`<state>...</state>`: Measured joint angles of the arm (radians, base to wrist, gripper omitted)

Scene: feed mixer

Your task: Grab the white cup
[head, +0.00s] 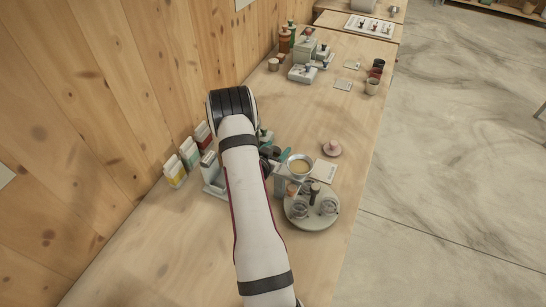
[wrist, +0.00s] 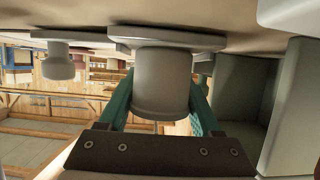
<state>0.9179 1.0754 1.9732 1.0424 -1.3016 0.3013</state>
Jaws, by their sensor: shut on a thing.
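The white cup (head: 300,167) shows in the head view beside the end of my arm, its opening up and a beige inside visible. In the wrist view, which looks upside down, a pale grey-white cup body (wrist: 162,82) stands between the two teal fingers of my gripper (wrist: 161,98). A wide flat disc (wrist: 166,38) is at its table-side end. My gripper is shut on the cup, one finger on each side. In the head view my gripper (head: 283,160) is partly hidden by my arm. I cannot tell whether the cup is clear of its support.
A round grey tray (head: 312,222) with small jars and a dark-topped item is just in front. A pink item on a disc (head: 331,148) and a white card (head: 326,171) are to the right. Cartons (head: 175,171) stand left by the wall.

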